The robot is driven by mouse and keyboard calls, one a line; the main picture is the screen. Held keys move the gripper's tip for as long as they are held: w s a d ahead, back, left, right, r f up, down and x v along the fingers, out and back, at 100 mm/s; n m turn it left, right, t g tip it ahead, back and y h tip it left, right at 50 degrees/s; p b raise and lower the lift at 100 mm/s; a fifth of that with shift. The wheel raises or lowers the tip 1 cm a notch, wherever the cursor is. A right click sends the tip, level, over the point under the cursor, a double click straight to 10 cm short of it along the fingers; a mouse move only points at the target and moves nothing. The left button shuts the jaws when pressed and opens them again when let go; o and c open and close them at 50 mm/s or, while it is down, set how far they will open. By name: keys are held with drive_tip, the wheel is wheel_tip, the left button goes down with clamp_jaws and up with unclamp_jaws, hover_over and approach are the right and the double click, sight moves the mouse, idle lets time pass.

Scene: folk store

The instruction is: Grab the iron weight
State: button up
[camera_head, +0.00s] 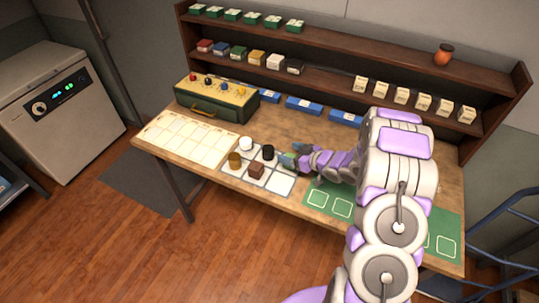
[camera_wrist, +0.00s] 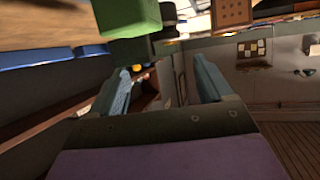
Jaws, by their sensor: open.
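A small black cylinder (camera_head: 268,152), which looks like the iron weight, stands on the pale tiled mat (camera_head: 282,183) on the table. A white cylinder (camera_head: 246,143), a brownish-yellow cylinder (camera_head: 235,160), a brown cube (camera_head: 257,170) and a green block (camera_head: 288,157) are close by. My gripper (camera_head: 297,160) is low over the table, to the right of the black cylinder and beside the green block. In the wrist view my gripper (camera_wrist: 163,66) is open, with nothing seen between its fingers. The green block (camera_wrist: 130,17) looms above the left finger, with a dark shape beneath it.
A green drawer box (camera_head: 216,105) with coloured knobs stands behind the mat, and a gridded board (camera_head: 190,133) lies to the left. Blue boxes (camera_head: 304,105) line the table's back. A shelf (camera_head: 335,80) rises behind. My arm hides part of the green mat (camera_head: 328,200).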

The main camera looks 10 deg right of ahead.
sight(271, 150)
drive_tip(key=x, duration=0.2)
drive_tip(key=shift+w+f, duration=0.2)
drive_tip(key=shift+w, duration=0.2)
drive_tip(key=a, duration=0.3)
drive_tip(key=w+a, duration=0.1)
drive_tip(key=shift+a+f+b, duration=0.2)
drive_tip(key=shift+f+b, duration=0.15)
drive_tip(key=shift+w+a+f+b, duration=0.45)
drive_tip(key=shift+w+a+f, duration=0.1)
drive_tip(key=shift+f, duration=0.3)
drive_tip(key=shift+w+d+f, duration=0.55)
drive_tip(key=shift+w+d, duration=0.05)
drive_tip(key=shift+d, duration=0.05)
drive_tip(key=shift+w+d, duration=0.25)
drive_tip(key=shift+w+a, duration=0.15)
drive_tip(key=shift+a, duration=0.6)
drive_tip(key=shift+c, duration=0.2)
drive_tip(key=shift+a, duration=0.5)
drive_tip(key=c, duration=0.3)
drive_tip(key=shift+c, duration=0.7)
drive_tip(key=shift+d, duration=0.75)
drive_tip(key=c, duration=0.9)
drive_tip(key=shift+a, duration=0.25)
clamp_jaws()
